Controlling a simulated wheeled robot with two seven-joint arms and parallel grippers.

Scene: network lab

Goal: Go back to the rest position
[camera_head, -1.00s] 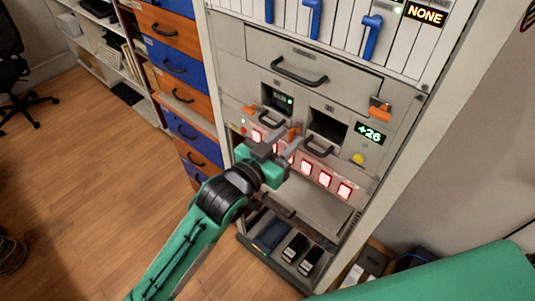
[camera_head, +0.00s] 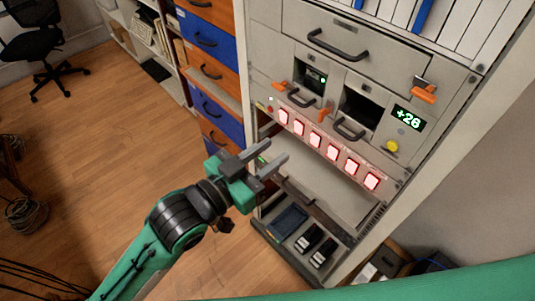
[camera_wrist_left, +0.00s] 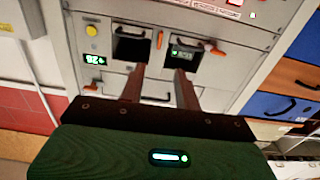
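My left gripper (camera_head: 262,158) is in front of the grey equipment cabinet (camera_head: 268,68), left of and below the row of lit red buttons (camera_head: 315,140). Its two fingers are apart with nothing between them. In the left wrist view the gripper (camera_wrist_left: 158,72) also shows parted fingers, with the cabinet front and its two bays beyond them. A green arm surface (camera_head: 450,285) of mine crosses the lower right of the head view. My right gripper is out of view.
A low open tray (camera_head: 270,232) holds dark modules. Orange and blue drawers (camera_head: 208,70) stand to the left. An office chair (camera_head: 38,45) stands far left.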

